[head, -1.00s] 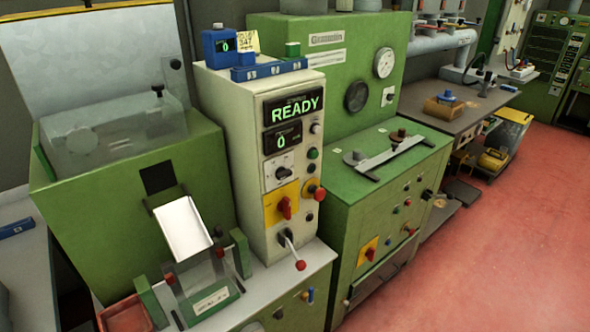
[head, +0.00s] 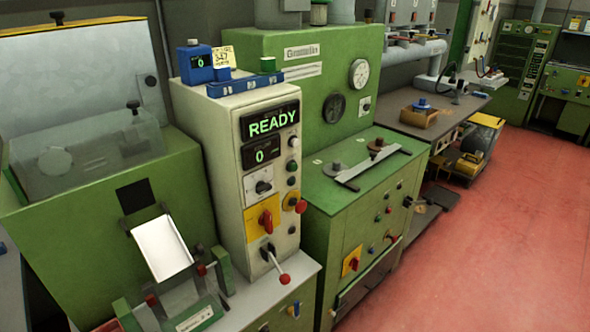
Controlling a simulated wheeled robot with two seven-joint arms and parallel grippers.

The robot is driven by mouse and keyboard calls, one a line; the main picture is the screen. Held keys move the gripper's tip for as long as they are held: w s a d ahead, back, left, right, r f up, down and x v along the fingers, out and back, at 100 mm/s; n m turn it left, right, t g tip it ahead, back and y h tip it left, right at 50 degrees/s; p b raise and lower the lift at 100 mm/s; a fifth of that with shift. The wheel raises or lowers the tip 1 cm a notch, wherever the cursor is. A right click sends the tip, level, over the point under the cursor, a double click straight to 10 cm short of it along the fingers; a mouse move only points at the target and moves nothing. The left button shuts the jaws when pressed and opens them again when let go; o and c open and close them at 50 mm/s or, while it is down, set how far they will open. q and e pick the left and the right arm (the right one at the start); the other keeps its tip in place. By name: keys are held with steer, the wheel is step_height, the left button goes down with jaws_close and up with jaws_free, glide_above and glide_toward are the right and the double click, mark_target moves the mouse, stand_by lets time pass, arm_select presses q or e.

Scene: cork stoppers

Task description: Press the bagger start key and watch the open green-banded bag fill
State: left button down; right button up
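A cream control cabinet (head: 210,135) stands left of centre. Its lit display (head: 270,122) reads READY, and a smaller display (head: 262,152) reads 0. Its front carries a green button (head: 292,181), a red mushroom button (head: 300,206), a red rotary switch (head: 265,220) on a yellow plate and a red-knobbed lever (head: 284,279). I cannot tell which control is the start key. To its left, a white chute (head: 161,249) slopes down to a clear holder (head: 192,305) between green blocks. I cannot make out a green-banded bag. Neither gripper is in view.
A green hopper machine (head: 95,205) with a clear cover stands at left. A green cabinet (head: 335,215) with gauges stands right of the control cabinet. The red floor (head: 480,250) at right is clear.

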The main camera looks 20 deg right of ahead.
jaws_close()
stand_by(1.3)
